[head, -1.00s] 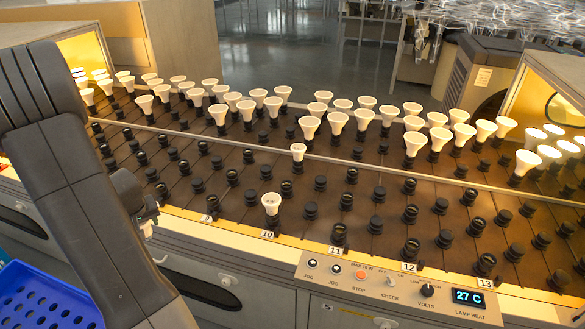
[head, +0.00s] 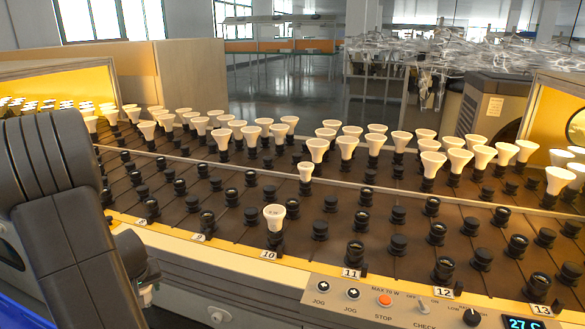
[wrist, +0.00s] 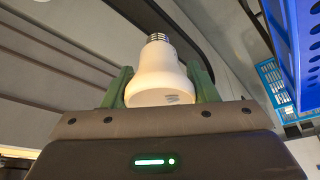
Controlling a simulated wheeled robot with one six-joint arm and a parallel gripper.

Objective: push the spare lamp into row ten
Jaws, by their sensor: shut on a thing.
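The lamp (wrist: 158,78) in my gripper (wrist: 159,72) is white with a metal screw base, which points up in the wrist view. The green fingers are shut on its white body from both sides. In the head view my arm covers the left side, and the gripper and held lamp are not visible. The row ten label (head: 269,254) is on the front edge of the dark socket bed (head: 185,222). A white lamp (head: 274,217) with small dark marks on its face stands upright in the front socket just behind that label.
A smaller white lamp (head: 305,171) stands farther back, near a thin rail (head: 340,187). Many lit lamps fill the sockets beyond the rail. Black sockets in front of it are mostly empty. A control panel (head: 420,306) is at the front right. A blue perforated crate (wrist: 288,45) shows in the wrist view.

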